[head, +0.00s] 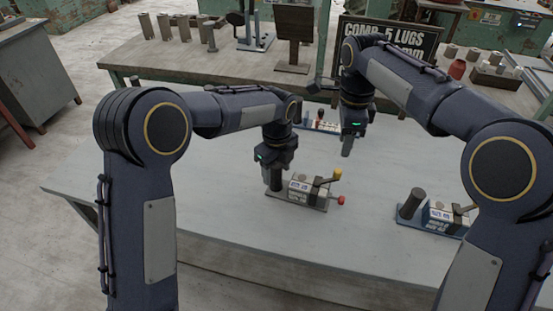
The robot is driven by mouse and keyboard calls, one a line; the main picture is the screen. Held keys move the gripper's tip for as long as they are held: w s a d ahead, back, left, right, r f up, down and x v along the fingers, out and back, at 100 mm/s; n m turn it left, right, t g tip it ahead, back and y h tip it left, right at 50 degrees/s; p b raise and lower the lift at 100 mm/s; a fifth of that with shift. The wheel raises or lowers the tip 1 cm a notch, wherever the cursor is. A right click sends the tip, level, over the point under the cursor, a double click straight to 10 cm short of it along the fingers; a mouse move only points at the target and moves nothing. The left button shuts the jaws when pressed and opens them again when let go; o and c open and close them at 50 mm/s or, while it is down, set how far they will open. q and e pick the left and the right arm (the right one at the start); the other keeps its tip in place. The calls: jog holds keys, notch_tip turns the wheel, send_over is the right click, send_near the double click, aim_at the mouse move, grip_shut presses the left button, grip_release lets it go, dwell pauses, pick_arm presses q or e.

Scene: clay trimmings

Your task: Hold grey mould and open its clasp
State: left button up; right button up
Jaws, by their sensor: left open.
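The grey mould (300,187) stands on a grey base plate (318,207) near the middle of the table. It has a white label, a dark lever with a yellow knob (337,173) and a red knob (340,200) at its right side. My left gripper (273,182) is open and points down at the mould's left end. A dark upright part there merges with its fingers, so I cannot tell whether they touch it. My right gripper (347,149) hangs pointing down, behind and to the right of the mould, apart from it. Its finger gap is too small to judge.
A similar mould on a blue base (432,222), with a dark post (411,203), stands at the right, partly behind my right arm. The table (230,218) is clear in front. A sign (390,38) stands on the bench behind.

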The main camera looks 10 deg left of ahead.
aim_at(339, 170)
pick_arm(q)
jog(key=shift+f, duration=1.55)
jog(key=shift+c, duration=0.3)
grip_shut()
pick_arm(e)
jog(key=shift+o, duration=0.5)
pick_arm(q)
jog(key=shift+r, duration=0.1)
pick_arm(e)
notch_tip(339, 170, down, 10)
jog(key=n, duration=1.9)
jog(key=shift+f, duration=0.15)
